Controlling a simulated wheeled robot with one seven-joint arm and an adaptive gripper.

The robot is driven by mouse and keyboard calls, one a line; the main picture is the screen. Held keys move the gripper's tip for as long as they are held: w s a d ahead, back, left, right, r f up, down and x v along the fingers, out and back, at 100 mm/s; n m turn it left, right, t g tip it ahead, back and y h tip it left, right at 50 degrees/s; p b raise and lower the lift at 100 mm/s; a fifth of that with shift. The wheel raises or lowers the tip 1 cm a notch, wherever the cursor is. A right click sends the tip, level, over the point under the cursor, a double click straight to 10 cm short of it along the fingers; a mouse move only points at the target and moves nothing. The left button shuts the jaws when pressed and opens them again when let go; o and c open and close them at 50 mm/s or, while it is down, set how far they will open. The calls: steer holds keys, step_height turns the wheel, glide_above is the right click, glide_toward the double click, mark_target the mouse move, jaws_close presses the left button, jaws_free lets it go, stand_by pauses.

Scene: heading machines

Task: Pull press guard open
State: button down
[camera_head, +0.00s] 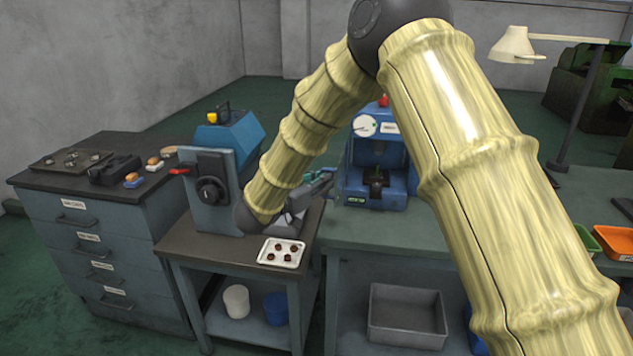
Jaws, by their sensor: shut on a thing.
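The blue press (363,165) stands on the bench right of centre, with a round white gauge and a red knob on top. Its front opening shows a dark tool inside. My gripper (322,183) is at the press's left front side, beside the opening. It is small in the picture and partly hidden behind my arm. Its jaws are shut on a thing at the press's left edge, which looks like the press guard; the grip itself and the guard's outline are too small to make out.
A grey machine with a dial (211,190) and red lever stands left of my arm. A white tray (282,252) of dark parts lies at the small table's front. A lamp (515,46), green tray (588,240) and orange tray (614,241) are right.

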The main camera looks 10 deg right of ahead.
steer(key=shift+d+r, duration=0.1)
steer(key=shift+r, duration=0.15)
steer(key=c, duration=1.5)
jaws_free()
steer(key=shift+w, duration=0.1)
steer(key=shift+f, duration=0.1)
steer(key=v, duration=1.2)
steer(key=shift+f, duration=0.1)
